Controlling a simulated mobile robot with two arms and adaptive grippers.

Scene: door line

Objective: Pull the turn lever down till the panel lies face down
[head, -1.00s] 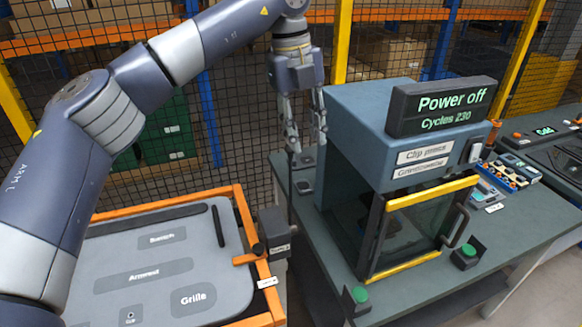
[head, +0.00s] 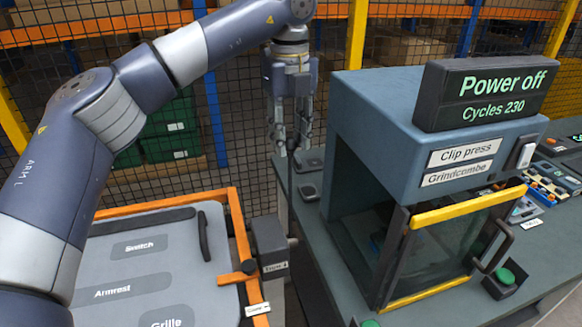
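The panel (head: 185,255) is a flat grey plate with recesses labelled Switch, Armrest and Grille, lying in an orange frame (head: 237,215) at lower left. Beside the frame's right side is a dark box (head: 269,238) whose label seems to read Turn. The turn lever (head: 291,195) is a thin dark rod standing upright by this box. My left gripper (head: 291,150) points down at the lever's upper end. Its fingers are apart, with the rod's top appearing between the tips; I cannot tell whether they touch it. My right gripper is not in view.
A blue clip press (head: 385,115) with a yellow-edged guard door and a Power off display (head: 490,95) stands on the bench to the right. An orange latch (head: 236,277) with a black knob sits on the frame's right side. A mesh fence is behind.

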